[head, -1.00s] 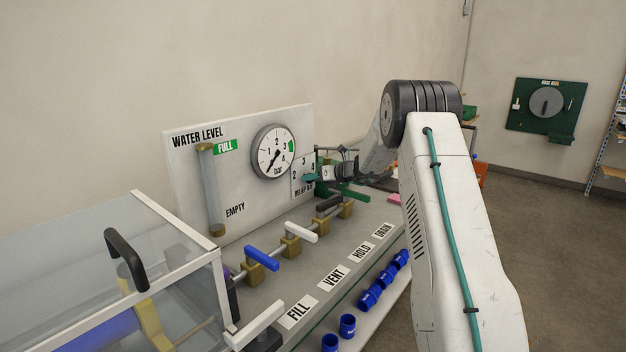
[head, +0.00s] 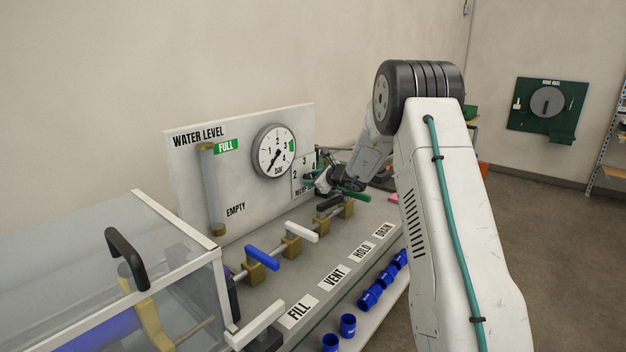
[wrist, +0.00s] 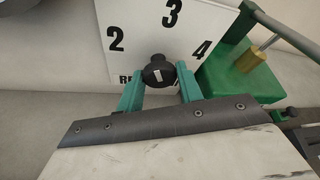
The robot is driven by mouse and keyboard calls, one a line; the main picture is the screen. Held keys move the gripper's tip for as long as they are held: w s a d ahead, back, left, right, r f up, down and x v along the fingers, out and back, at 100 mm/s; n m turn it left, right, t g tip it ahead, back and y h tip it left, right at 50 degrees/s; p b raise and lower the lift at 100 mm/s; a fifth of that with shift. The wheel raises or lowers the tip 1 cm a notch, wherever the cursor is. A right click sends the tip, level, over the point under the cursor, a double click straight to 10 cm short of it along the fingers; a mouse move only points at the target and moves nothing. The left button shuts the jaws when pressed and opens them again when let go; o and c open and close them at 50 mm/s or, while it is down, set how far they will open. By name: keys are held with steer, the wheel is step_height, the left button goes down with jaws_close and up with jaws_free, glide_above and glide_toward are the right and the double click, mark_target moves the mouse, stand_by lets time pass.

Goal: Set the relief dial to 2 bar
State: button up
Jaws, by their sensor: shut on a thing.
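The relief dial is a black round knob (wrist: 158,70) with a short white mark, low on a white number plate (wrist: 150,28). The plate shows 2 at left, 3 at top and 4 at right; its lower label is mostly hidden. The mark looks near upright; which number it points to I cannot tell. My gripper (wrist: 159,78) has its teal fingers on either side of the knob, shut on it. In the head view my gripper (head: 318,183) is at the plate (head: 297,176) and hides the knob.
A pressure gauge (head: 274,151) and water level tube (head: 209,190) are on the white board left of the plate. Valves with blue (head: 262,257), white (head: 301,231) and dark handles stand in front. A green block (wrist: 245,68) is close right of my fingers.

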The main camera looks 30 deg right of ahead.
steer(key=n+h, duration=0.1)
steer(key=n+t, duration=0.1)
steer(key=n, duration=0.1)
steer(key=shift+s+a+f+n+h, duration=0.1)
steer(key=shift+f+n+h, duration=0.05)
steer(key=shift+n+h, duration=0.2)
steer(key=shift+t, duration=0.3)
stand_by(0.3)
steer(key=o, duration=1)
steer(key=shift+r, duration=0.35)
step_height(320, 180, up, 2)
steer(key=shift+r, duration=0.25)
steer(key=shift+s+a+r, duration=0.25)
steer(key=shift+s+r, duration=0.05)
steer(key=shift+s, duration=0.4)
steer(key=s+a, duration=0.1)
steer(key=s, duration=0.3)
steer(key=s+a+r, duration=0.1)
steer(key=s, duration=0.4)
steer(key=s+a, duration=0.2)
steer(key=s, duration=0.3)
steer(key=shift+r, duration=0.15)
